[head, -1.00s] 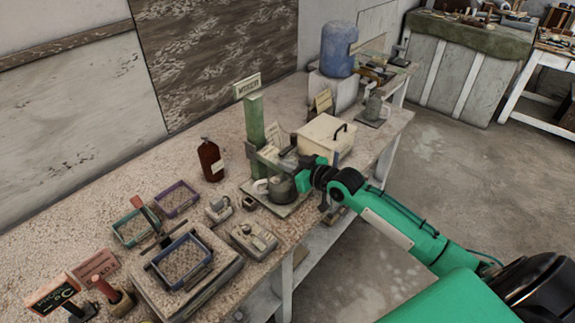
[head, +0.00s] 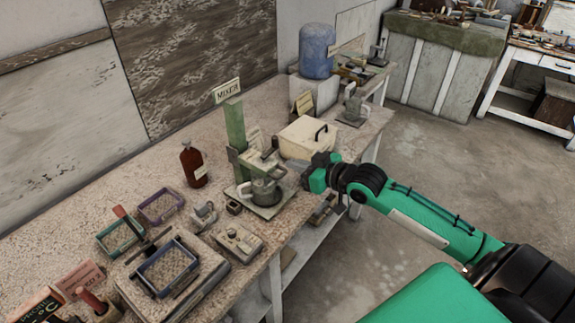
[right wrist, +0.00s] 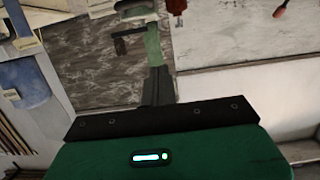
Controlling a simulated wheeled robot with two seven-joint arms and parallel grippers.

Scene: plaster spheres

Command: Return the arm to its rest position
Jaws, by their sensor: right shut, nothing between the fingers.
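My right arm reaches in from the lower right of the head view. Its green gripper (head: 318,173) is at the front edge of the bench, right of the mixer, shut and empty. The mixer (head: 236,140) is a green post with a sign on top. A grey metal cup (head: 264,190) stands on its base plate, apart from the gripper. In the right wrist view my gripper's green body fills the bottom, and the green post shows above it (right wrist: 154,60). My left gripper is not in view.
The speckled bench (head: 100,195) carries a brown bottle (head: 194,164), a cream box with a black handle (head: 305,138), a blue container (head: 316,52), and trays (head: 168,268) at the lower left. Open concrete floor (head: 440,150) lies right of the bench.

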